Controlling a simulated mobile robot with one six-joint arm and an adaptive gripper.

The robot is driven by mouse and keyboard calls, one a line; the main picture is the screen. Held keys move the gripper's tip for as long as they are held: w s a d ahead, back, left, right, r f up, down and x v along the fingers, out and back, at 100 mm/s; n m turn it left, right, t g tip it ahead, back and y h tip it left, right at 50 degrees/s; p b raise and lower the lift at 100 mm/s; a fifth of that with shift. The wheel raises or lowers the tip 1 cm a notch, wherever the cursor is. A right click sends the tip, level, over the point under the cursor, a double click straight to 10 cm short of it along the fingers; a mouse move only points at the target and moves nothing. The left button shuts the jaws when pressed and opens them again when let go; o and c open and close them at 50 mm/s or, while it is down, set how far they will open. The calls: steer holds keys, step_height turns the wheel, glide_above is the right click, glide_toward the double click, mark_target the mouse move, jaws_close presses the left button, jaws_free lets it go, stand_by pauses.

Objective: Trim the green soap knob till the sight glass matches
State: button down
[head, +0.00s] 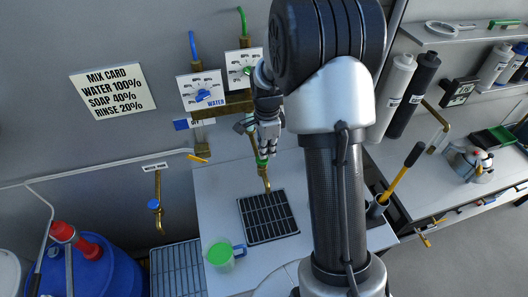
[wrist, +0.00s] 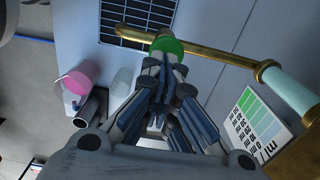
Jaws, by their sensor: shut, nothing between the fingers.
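In the head view my gripper (head: 266,145) points down in front of the wall panel, just above a brass spout (head: 266,183) with a green part (head: 262,160). In the wrist view my gripper (wrist: 165,62) is shut and empty, its fingertips close to a round green piece (wrist: 167,45) on the brass pipe; I cannot tell whether they touch. The green dial (head: 247,70) is partly hidden by my arm, so its setting is unreadable. The wrist view shows a pale green sight glass (wrist: 288,90) beside a shaded green colour card (wrist: 258,120). The mix card (head: 112,90) reads soap 40%.
The blue water knob (head: 204,96) is left of the green dial. A mug with green contents (head: 221,254) stands left of the black grate (head: 268,216). A pink container (wrist: 76,84) and a clear cup (wrist: 122,80) show in the wrist view. A blue drum (head: 85,268) stands lower left.

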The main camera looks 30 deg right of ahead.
mark_target(266, 160)
step_height(266, 160, up, 11)
steer(key=shift+r, duration=0.15)
steer(key=shift+a, duration=0.1)
stand_by(0.4)
steer(key=s+a+r+n+t+b, duration=0.2)
steer(key=s+a+n+b, duration=0.65)
steer(key=s, duration=0.25)
steer(key=s+a+f+n+t+b, duration=0.2)
steer(key=s+a+f+n+b, duration=0.2)
steer(key=s+f+n+b, duration=0.3)
steer(key=s+n, duration=0.4)
steer(key=s, duration=0.2)
steer(key=shift+s+f+n+t, duration=0.3)
steer(key=shift+s+f+n, duration=0.05)
steer(key=shift+f, duration=0.05)
stand_by(1.7)
